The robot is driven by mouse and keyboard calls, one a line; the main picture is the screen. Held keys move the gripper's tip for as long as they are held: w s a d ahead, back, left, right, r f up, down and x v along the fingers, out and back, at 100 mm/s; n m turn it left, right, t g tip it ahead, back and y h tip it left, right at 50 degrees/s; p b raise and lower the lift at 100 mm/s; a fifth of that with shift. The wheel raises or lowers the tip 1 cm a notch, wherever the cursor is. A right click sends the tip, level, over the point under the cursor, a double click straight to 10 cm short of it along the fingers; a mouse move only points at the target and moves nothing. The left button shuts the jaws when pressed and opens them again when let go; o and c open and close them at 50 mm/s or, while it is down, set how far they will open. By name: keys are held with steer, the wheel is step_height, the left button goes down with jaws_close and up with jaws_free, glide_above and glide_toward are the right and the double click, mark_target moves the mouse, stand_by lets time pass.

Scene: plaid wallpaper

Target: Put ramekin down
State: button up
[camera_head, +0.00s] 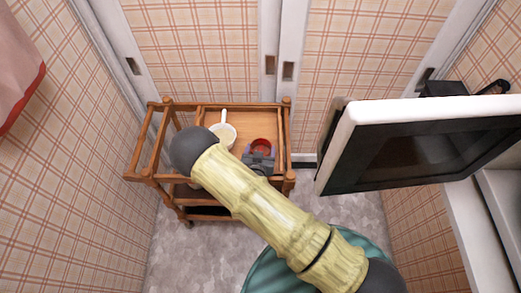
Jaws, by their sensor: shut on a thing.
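A small red ramekin (262,143) shows at the far end of my gripper (260,154), over the right part of the wooden cart's top (240,117). My gripper is shut on the ramekin, and its dark body hides the ramekin's near side. I cannot tell whether the ramekin touches the cart's top or is held just above it.
A white handled pan or bowl (225,129) sits on the cart left of the ramekin, partly behind my arm. The cart has raised wooden rails (141,138). A white-framed dark screen or door (420,145) stands to the right. Plaid walls and panels close in behind.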

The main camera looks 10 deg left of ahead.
steer(key=shift+f, duration=0.2)
steer(key=o, duration=1.1)
steer(key=shift+r, duration=0.15)
steer(key=shift+s+r, duration=0.1)
steer(key=shift+s, duration=0.05)
steer(key=v, duration=1.1)
steer(key=shift+s+r+b, duration=0.1)
steer(key=shift+s+b, duration=0.2)
steer(key=shift+s, duration=0.05)
